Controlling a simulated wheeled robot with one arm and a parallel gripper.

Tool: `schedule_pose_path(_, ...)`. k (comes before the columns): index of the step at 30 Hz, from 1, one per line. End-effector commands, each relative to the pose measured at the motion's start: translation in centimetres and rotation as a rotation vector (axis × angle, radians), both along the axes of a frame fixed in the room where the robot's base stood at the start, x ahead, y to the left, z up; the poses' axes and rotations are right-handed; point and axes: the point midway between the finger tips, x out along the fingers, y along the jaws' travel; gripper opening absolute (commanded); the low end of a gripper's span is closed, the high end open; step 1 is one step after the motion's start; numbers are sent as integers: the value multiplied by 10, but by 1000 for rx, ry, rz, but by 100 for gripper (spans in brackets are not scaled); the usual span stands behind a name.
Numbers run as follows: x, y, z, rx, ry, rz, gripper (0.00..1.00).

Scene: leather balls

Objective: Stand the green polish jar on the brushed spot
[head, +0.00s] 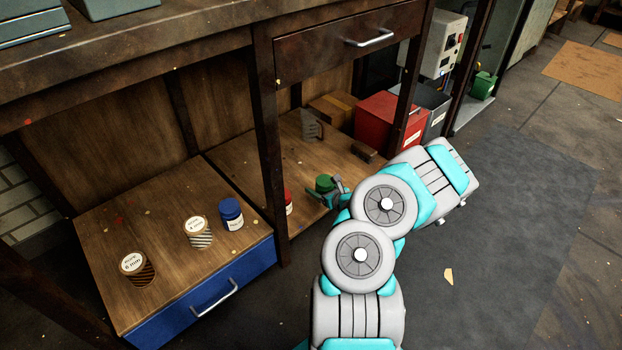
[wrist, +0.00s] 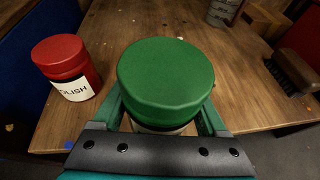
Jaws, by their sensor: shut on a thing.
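The green polish jar (wrist: 165,85) fills the middle of the wrist view, with a wide green lid and a sliver of pale label below. My gripper (wrist: 163,120) is shut on it, with one green finger at each side. In the head view the jar (head: 324,184) is at the front edge of the lower wooden shelf, partly hidden by my gripper (head: 337,191). I cannot tell whether its base touches the shelf. I cannot make out a brushed spot. A dark brush (wrist: 292,72) lies on the shelf to the right, also in the head view (head: 363,151).
A red polish jar (wrist: 65,68) stands left of the green one. A blue jar (head: 231,213) and two labelled spools (head: 198,232) stand on the blue-drawer unit. A metal cup (wrist: 223,12), a cardboard box (head: 333,106) and a red box (head: 388,118) are behind. A post (head: 269,150) divides the bays.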

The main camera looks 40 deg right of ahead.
Motion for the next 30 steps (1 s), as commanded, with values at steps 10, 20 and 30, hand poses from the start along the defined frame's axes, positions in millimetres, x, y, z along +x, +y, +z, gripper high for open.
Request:
schedule_pose_path(10, 63, -23, -8, -3, 2, 3, 0)
schedule_pose_path(20, 89, -32, -9, 0, 0, 1, 0)
schedule_pose_path(30, 91, -34, -42, 2, 0, -1, 0)
